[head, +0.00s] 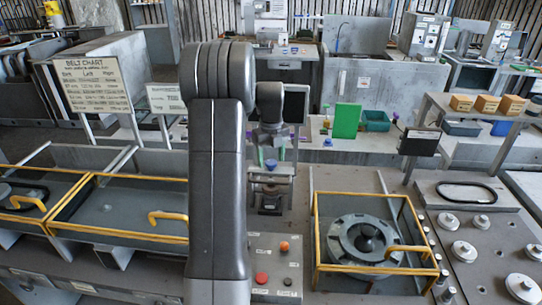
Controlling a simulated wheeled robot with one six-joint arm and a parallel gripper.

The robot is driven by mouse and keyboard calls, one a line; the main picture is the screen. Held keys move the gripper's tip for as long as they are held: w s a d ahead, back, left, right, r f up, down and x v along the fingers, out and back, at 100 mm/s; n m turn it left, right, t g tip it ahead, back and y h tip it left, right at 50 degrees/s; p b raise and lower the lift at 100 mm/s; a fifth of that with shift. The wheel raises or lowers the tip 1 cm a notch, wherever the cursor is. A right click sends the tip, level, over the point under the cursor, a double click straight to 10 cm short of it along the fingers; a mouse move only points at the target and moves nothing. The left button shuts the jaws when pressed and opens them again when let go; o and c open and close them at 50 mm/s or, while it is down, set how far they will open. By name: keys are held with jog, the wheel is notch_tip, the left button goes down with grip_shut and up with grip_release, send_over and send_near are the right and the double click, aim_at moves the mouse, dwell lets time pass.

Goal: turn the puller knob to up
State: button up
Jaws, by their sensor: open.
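A grey control panel (275,265) stands low at the centre, just right of my arm. It carries an orange knob (284,246), a red button (262,278) and a small dark control (288,281). The labels are too small to read, so I cannot tell which control is the puller knob or which way it points. My gripper (269,162) is above and behind the panel, apart from it, at the end of my arm. It is open and appears empty; its fingertips are small and hard to make out against the metal fixture (270,190) behind them.
A yellow-railed bay (318,235) with a round blower housing (363,238) lies right of the panel. Another yellow-framed bay (125,210) lies left. Round metal parts (465,251) sit far right. A green board (346,121) stands behind.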

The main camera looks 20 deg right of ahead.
jog(key=shift+f, duration=0.2)
jog(key=c, duration=1)
jog(key=shift+n, duration=0.3)
